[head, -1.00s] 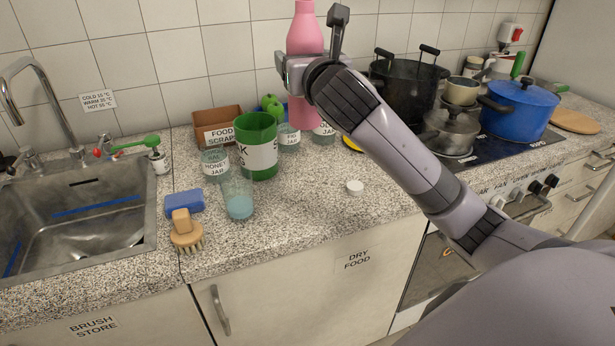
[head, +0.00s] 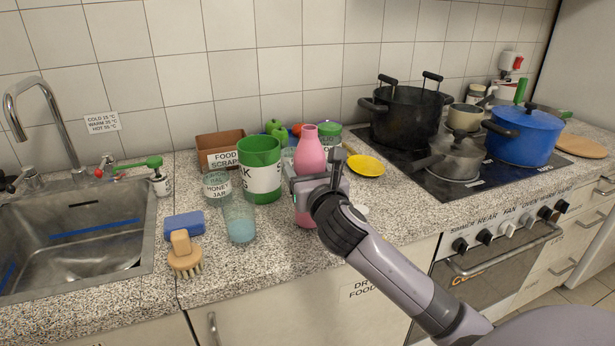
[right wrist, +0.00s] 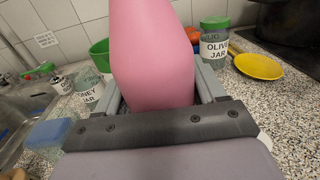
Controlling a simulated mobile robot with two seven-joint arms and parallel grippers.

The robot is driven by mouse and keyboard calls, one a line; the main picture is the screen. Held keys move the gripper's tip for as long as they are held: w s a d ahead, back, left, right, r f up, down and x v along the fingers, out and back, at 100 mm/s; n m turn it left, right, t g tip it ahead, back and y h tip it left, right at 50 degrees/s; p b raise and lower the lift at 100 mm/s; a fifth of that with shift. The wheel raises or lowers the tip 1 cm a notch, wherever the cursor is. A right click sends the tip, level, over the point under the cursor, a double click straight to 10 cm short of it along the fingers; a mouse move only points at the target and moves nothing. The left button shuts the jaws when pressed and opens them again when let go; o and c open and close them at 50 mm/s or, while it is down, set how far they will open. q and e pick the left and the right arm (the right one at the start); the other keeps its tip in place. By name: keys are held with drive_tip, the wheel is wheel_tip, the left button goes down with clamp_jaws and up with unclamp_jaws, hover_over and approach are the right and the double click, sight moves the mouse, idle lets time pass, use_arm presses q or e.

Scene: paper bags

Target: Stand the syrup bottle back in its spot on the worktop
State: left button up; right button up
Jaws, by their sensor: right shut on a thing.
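The pink syrup bottle (head: 310,152) is upright over the worktop (head: 300,262), right of the clear glass and the green-and-white container. My right gripper (head: 308,192) is shut around its lower body. In the right wrist view the bottle (right wrist: 152,50) fills the middle, between the fingers of my gripper (right wrist: 158,98). My left gripper is not in view.
Left of the bottle stand a clear glass (head: 239,222), a green container (head: 261,170) and a honey jar (head: 217,186). Behind it are the olive jar (head: 329,140) and a yellow dish (head: 366,166). Pots stand on the hob at right; a brush (head: 184,252) lies near the sink.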

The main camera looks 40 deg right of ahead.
drive_tip(key=shift+f, duration=0.35)
drive_tip(key=shift+f, duration=0.15)
drive_tip(key=o, duration=1.3)
drive_tip(key=v, duration=1.2)
